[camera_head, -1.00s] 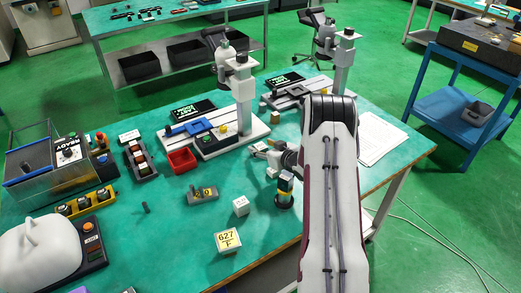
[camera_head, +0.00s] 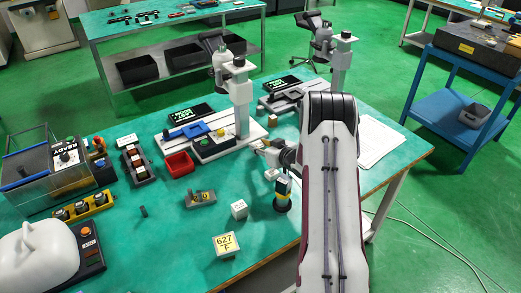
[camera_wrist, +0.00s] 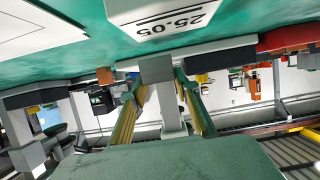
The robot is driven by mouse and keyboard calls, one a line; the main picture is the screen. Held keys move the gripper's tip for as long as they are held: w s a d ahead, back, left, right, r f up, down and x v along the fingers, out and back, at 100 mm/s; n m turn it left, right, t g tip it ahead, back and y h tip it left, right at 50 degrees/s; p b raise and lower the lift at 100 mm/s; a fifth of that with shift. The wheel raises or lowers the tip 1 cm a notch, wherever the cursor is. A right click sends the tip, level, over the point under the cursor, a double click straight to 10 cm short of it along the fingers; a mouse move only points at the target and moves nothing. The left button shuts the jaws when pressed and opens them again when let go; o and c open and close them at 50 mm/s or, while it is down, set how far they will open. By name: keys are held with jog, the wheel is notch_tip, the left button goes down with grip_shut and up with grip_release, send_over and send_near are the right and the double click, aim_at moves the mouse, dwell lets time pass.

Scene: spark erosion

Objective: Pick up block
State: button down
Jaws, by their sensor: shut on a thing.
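My gripper (camera_wrist: 160,98) points away from the camera in the wrist view, its two yellow-padded fingers on either side of a plain grey block (camera_wrist: 157,69). The gripper is shut on this block. In the head view my gripper (camera_head: 264,149) is small and partly behind my arm, over the right part of the green bench; the grey block is hard to make out there. A white block marked 25.05 (camera_wrist: 165,18) shows close by at the top of the wrist view, apart from the fingers.
A small white cube (camera_head: 239,209) and a 627 F sign (camera_head: 227,244) stand on the bench (camera_head: 165,235). A dark cylinder with a yellow band (camera_head: 282,197) stands close to my arm. A red tray (camera_head: 179,164) and measuring stands (camera_head: 239,105) lie beyond. Papers (camera_head: 377,140) lie at right.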

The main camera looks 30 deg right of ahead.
aim_at(260, 146)
jog(key=shift+r, duration=3.9)
